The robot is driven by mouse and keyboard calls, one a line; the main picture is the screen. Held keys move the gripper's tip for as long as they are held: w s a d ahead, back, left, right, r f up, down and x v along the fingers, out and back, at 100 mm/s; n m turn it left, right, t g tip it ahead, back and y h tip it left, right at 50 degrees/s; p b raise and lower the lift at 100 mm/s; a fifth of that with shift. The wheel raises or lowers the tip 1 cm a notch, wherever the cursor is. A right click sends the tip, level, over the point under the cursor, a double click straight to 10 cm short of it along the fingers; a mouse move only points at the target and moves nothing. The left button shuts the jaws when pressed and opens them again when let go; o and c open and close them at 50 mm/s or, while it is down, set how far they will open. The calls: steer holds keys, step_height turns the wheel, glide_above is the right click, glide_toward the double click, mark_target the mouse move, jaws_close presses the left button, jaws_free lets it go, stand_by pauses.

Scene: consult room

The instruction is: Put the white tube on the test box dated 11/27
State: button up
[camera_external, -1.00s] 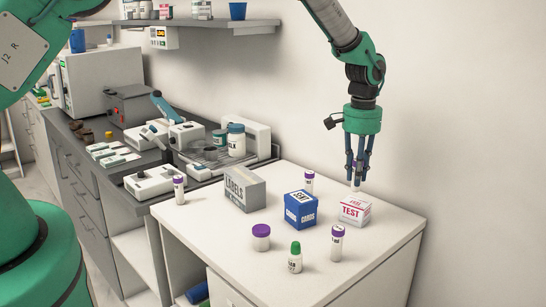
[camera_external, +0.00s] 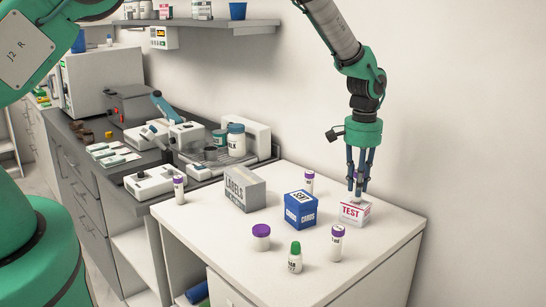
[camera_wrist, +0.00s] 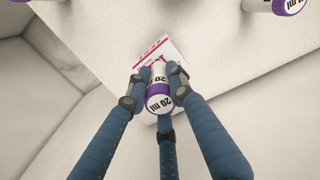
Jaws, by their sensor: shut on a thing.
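My gripper (camera_external: 358,190) points down over the white test box with pink print (camera_external: 354,214) at the right of the white counter. Its blue fingers are shut on a white tube (camera_wrist: 159,101) with a purple band and "20 ml" lettering. The tube's lower end shows small below the fingers in the external view, at the box's top; I cannot tell whether it touches. In the wrist view, the test box (camera_wrist: 168,52) lies just beyond the tube and is partly hidden by it and the fingers. The date on the box is not readable.
A blue box (camera_external: 300,212) stands just left of the test box, and a grey labels box (camera_external: 244,190) is farther left. A purple-capped tube (camera_external: 337,245), a green-capped bottle (camera_external: 295,260) and a purple-lidded jar (camera_external: 261,238) stand in front. The wall is close behind.

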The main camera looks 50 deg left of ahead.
steer(key=shift+f, duration=0.1)
steer(key=o, duration=0.5)
steer(key=shift+f, duration=0.1)
steer(key=o, duration=0.4)
steer(key=shift+o, duration=0.2)
step_height(320, 180, up, 12)
steer(key=shift+r+b, duration=0.2)
steer(key=shift+b, duration=0.5)
